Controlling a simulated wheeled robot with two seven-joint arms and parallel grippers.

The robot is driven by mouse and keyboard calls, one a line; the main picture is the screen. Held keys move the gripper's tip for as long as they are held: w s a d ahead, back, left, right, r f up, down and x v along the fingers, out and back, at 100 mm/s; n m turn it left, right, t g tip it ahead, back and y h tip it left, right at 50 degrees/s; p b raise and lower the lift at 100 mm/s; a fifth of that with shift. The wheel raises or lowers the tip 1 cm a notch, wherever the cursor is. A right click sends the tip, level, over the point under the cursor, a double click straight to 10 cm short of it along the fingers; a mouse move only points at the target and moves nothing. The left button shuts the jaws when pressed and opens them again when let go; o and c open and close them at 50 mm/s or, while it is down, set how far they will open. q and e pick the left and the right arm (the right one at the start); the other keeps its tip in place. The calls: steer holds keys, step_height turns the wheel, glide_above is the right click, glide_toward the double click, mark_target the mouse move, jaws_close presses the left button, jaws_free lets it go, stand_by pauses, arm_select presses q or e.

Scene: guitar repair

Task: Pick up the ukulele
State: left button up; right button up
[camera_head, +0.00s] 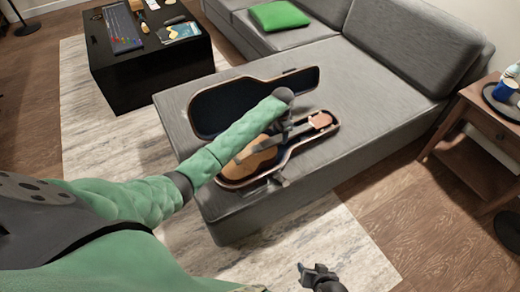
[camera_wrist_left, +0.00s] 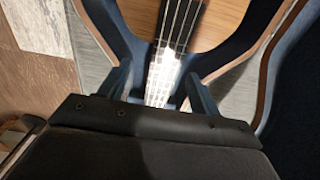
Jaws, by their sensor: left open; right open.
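The ukulele (camera_head: 258,163) lies in an open guitar case (camera_head: 302,146) on the grey sofa. Its tan body is at the lower left and its headstock (camera_head: 320,120) at the upper right. My left gripper (camera_head: 285,130) is open over the neck. In the left wrist view, its two fingers (camera_wrist_left: 160,92) stand on either side of the strung neck (camera_wrist_left: 166,70), apart from it as far as I can see. My forearm hides part of the ukulele and case. My right gripper (camera_head: 310,272) is open and empty, low over the floor.
The case lid (camera_head: 208,108) stands open behind the ukulele. A green cushion (camera_head: 279,15) lies on the sofa (camera_head: 345,65). A black table (camera_head: 150,75) with tools is at upper left. A wooden side table (camera_head: 490,130) with a tray is at right. The sofa beside the case is clear.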

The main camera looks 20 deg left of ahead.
mark_target(279, 139)
arm_select(q)
steer(key=shift+w+a+f, duration=0.1)
steer(key=shift+w+f, duration=0.1)
steer(key=shift+f, duration=1.6)
steer(key=shift+w+a+f, duration=0.1)
steer(key=shift+w+f, duration=0.1)
steer(key=shift+f, duration=1.6)
jaws_close()
